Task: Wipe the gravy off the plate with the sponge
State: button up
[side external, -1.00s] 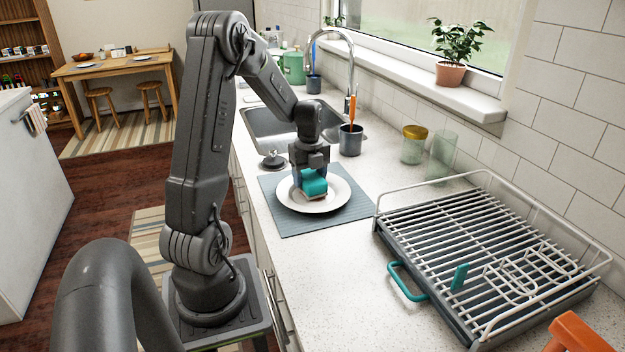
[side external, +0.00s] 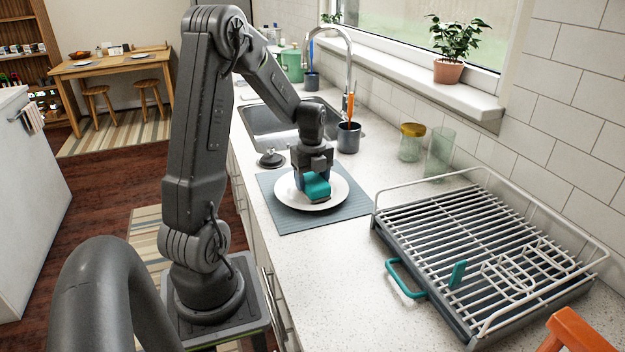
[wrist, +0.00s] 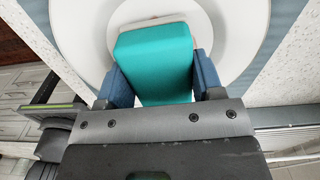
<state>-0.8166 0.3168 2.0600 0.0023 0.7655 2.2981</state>
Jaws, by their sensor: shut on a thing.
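My gripper (side external: 313,184) is shut on the teal sponge (side external: 317,189) over the white plate (side external: 291,194). In the wrist view the sponge (wrist: 158,62) sits between the two blue fingers of my gripper (wrist: 160,82), with the plate (wrist: 82,40) around it. The sponge is low at the middle of the plate and looks to be on its surface, though the contact is hidden. The plate lies on a grey-blue mat (side external: 290,222).
A wire dish rack (side external: 480,260) with a teal handle stands on the counter at the right. A grey cup (side external: 348,138) holding an orange-handled tool, glass jars (side external: 411,142) and the sink (side external: 265,125) with its tap are behind. Counter (side external: 320,265) in front of the mat is clear.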

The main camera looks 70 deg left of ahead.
jog(key=shift+s+a, duration=0.1)
jog(key=shift+a, duration=1.35)
jog(key=shift+f, duration=0.15)
jog(key=shift+d, duration=0.15)
jog(key=shift+d, duration=1.7)
jog(key=shift+r, duration=3.15)
